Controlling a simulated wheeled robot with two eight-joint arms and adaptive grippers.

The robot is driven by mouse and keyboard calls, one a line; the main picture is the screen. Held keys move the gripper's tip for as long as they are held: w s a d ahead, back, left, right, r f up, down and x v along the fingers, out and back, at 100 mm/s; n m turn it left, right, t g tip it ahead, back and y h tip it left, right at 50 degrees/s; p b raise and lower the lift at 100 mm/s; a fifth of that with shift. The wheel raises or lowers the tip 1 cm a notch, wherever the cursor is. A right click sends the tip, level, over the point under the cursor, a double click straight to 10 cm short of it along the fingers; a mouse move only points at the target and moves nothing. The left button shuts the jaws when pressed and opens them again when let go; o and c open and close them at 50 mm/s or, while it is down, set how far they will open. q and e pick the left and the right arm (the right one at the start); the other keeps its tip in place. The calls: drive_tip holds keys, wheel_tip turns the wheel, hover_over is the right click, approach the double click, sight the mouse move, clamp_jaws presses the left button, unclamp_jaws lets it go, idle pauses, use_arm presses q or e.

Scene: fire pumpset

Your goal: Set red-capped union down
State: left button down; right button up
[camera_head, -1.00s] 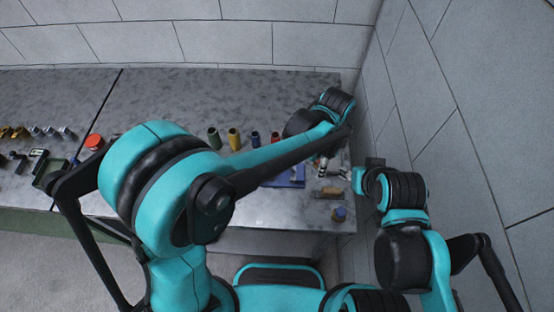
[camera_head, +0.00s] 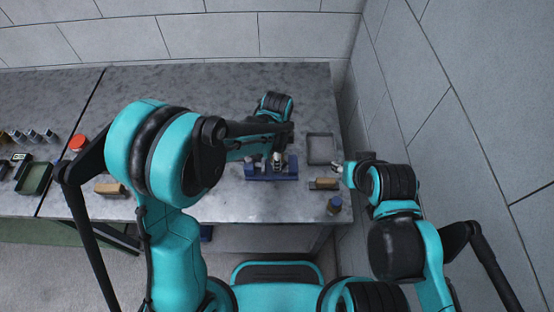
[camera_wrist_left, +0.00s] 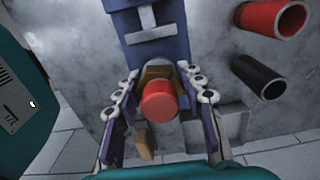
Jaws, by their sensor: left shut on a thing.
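The red-capped union (camera_wrist_left: 160,100) sits between the two fingers of my left gripper (camera_wrist_left: 163,88) in the left wrist view, its red cap facing the camera. A brass-coloured part shows behind the cap. My left gripper (camera_head: 277,160) is shut on the union, in front of the blue fixture (camera_wrist_left: 156,22). In the head view the gripper is over the blue fixture (camera_head: 258,172), and the union cannot be made out there. Whether the union touches the fixture is hidden. My right gripper (camera_head: 340,170) is small at the table's right end, its fingers unclear.
A grey tray (camera_head: 320,149) lies right of the fixture. A wooden-handled item (camera_head: 324,184) and a blue-capped bottle (camera_head: 335,205) are near the front right edge. The table's back middle is clear.

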use_arm(q)
drive_tip(key=shift+f, duration=0.3)
drive_tip(key=shift+f, duration=0.15)
drive_tip(key=c, duration=0.9)
unclamp_jaws()
drive_tip(key=shift+r, duration=0.45)
wheel_tip(320, 180, up, 12)
drive_tip(key=p, duration=0.3)
drive_tip(key=shift+f, duration=0.15)
